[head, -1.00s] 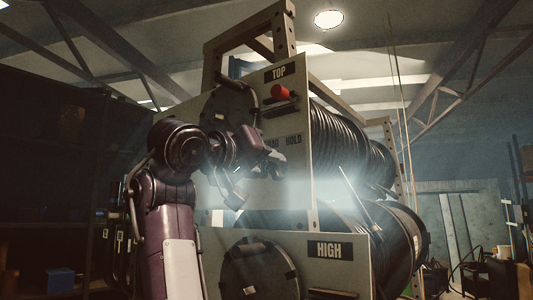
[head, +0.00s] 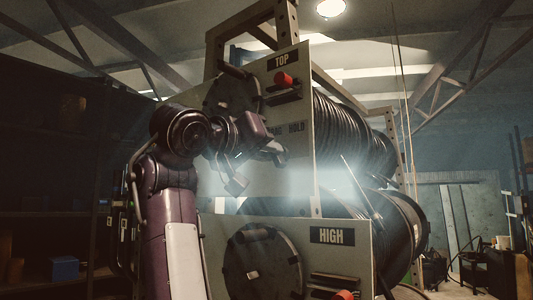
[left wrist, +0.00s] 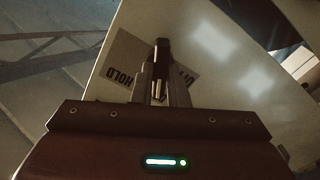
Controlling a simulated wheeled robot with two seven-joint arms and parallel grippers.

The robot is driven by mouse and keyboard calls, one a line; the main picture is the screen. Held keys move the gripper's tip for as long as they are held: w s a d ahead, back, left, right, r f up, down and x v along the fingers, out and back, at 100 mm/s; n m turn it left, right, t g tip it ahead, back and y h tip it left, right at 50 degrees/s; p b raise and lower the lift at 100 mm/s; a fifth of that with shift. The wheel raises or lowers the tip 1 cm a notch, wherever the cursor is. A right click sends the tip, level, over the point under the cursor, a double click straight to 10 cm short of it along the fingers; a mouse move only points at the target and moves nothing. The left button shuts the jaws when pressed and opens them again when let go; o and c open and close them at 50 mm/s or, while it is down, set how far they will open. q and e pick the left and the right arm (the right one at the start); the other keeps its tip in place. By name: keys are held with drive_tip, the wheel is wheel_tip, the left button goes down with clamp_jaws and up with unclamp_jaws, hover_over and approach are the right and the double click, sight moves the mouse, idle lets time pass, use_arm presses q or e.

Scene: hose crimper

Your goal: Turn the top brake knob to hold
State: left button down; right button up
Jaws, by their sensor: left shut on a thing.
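The grey panel marked TOP (head: 283,60) stands at the upper middle in the head view. A label reading HOLD (head: 296,127) at its right end sits on it; the word to the left is partly covered. My left gripper (head: 255,170) is in front of the panel, just below the label. In the left wrist view, my left gripper (left wrist: 160,85) is shut on a slim black knob (left wrist: 160,52) standing in front of the label, which shows upside down (left wrist: 120,80). The knob is hidden behind my gripper in the head view. My right gripper is not in view.
A red knob (head: 284,78) sits beside a dark bar above the label. A round dark plate (head: 230,95) is left of it, partly behind my arm. Black hose reels (head: 345,140) fill the right side. Dark shelves stand left.

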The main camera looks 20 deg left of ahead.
use_arm(q)
drive_tip(key=m+b, duration=0.2)
drive_tip(key=shift+f+m+b, duration=0.2)
drive_tip(key=shift+m+b, duration=0.1)
drive_tip(key=shift+m, duration=0.1)
drive_tip(key=shift+r+m+b, duration=0.2)
drive_tip(key=shift+m+b, duration=1.75)
drive_tip(key=shift+m, duration=2.25)
drive_tip(key=c, duration=1.4)
unclamp_jaws()
drive_tip(key=shift+w, duration=0.15)
drive_tip(key=shift+c, duration=0.2)
drive_tip(key=b+v, duration=0.5)
drive_tip(key=v, duration=0.2)
drive_tip(key=shift+s, duration=0.35)
